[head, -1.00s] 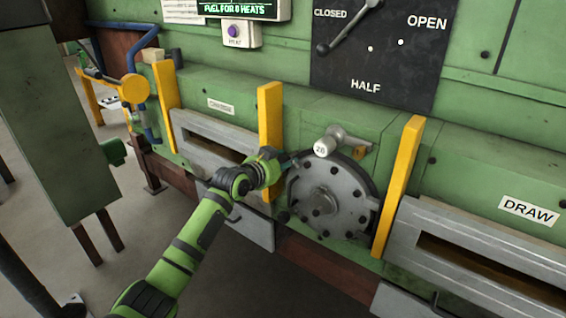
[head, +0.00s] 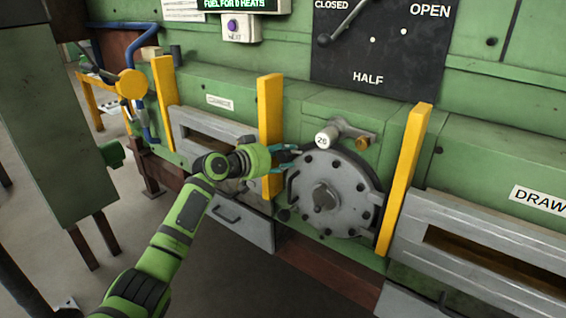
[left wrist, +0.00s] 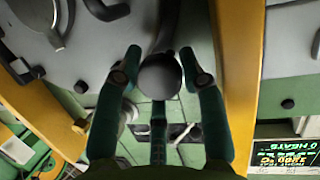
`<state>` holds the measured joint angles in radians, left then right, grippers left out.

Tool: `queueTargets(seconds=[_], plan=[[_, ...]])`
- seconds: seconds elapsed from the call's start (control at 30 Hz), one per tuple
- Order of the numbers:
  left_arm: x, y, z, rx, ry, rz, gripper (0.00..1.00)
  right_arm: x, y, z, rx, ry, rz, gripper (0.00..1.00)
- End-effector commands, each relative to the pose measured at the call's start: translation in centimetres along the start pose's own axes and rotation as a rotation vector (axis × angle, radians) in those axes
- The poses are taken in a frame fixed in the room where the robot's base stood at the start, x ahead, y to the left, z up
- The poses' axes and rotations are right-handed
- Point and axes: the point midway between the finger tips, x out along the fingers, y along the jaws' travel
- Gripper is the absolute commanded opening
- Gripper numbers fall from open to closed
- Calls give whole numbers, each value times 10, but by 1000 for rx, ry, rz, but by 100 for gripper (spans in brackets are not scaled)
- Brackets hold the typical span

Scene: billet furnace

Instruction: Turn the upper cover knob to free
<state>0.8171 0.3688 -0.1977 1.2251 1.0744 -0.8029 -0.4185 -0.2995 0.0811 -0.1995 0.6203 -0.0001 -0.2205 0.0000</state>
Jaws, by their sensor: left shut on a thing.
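The round grey bolted cover (head: 335,200) sits on the green furnace front between two yellow posts. My left gripper (head: 288,156) is at the cover's upper left edge, with its teal fingers pointing right. In the left wrist view, a dark ball-shaped knob (left wrist: 160,76) lies between the fingertips of my left gripper (left wrist: 158,80), which is shut on it. In the head view the fingers mostly hide this knob. A small dark lower knob (head: 283,215) shows at the cover's lower left edge. My right gripper is in neither view.
A yellow post (head: 270,135) stands close behind my left wrist, and another yellow post (head: 403,180) is right of the cover. A numbered white-ended roller (head: 327,137) on a bracket sticks out above the cover. Slotted grey drawers flank it.

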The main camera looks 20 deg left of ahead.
Motion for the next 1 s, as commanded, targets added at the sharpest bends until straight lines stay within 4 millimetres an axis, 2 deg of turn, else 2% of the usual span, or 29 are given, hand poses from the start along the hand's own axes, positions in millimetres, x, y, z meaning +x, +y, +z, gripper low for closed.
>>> queueTargets(seconds=[0.03, 0.5, 1.0], plan=[[2, -1, 11, -49, -8, 13, 8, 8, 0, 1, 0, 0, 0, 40], [3, 1, 12, -452, 38, 124, 8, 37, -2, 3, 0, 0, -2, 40], [3, 2, 12, -671, 63, 185, 8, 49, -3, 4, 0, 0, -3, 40]])
